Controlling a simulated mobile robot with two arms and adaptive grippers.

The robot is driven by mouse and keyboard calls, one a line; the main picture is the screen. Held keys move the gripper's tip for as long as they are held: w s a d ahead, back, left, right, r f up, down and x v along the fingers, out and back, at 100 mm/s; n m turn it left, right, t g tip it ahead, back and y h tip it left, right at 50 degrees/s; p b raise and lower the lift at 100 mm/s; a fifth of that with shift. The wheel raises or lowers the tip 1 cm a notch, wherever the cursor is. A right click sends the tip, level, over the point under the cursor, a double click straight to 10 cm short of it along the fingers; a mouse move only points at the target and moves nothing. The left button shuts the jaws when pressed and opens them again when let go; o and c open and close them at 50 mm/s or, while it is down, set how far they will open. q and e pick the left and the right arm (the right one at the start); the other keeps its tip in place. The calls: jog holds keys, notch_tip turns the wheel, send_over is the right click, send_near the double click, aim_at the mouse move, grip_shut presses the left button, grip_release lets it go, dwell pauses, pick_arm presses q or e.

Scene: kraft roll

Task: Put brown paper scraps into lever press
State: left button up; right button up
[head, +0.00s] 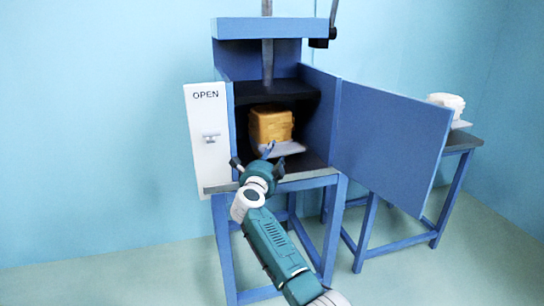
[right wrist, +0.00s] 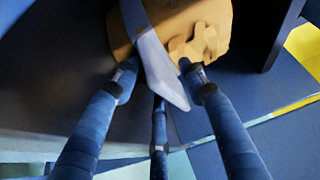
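A blocky brown bundle that looks like paper scraps (head: 271,127) sits inside the blue lever press (head: 320,105), whose door stands open. A light grey flat piece (head: 285,149) lies under the front of the bundle. My right gripper (head: 264,160) is at the front opening, its fingers near the grey piece. In the right wrist view the grey piece (right wrist: 160,68) reaches between the spread fingers (right wrist: 160,82), and the brown bundle (right wrist: 205,28) is just beyond the tips. Whether the fingers grip the grey piece is unclear. My left gripper is not in view.
The blue open door (head: 390,140) swings out to the right. A white "OPEN" panel (head: 208,135) is on the left of the opening. A dark press plate (head: 280,90) hangs above the bundle. A side table (head: 455,142) holds a white stack (head: 446,102). The left floor is clear.

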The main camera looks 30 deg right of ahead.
jog(key=shift+f, duration=0.1)
jog(key=v, duration=1.2)
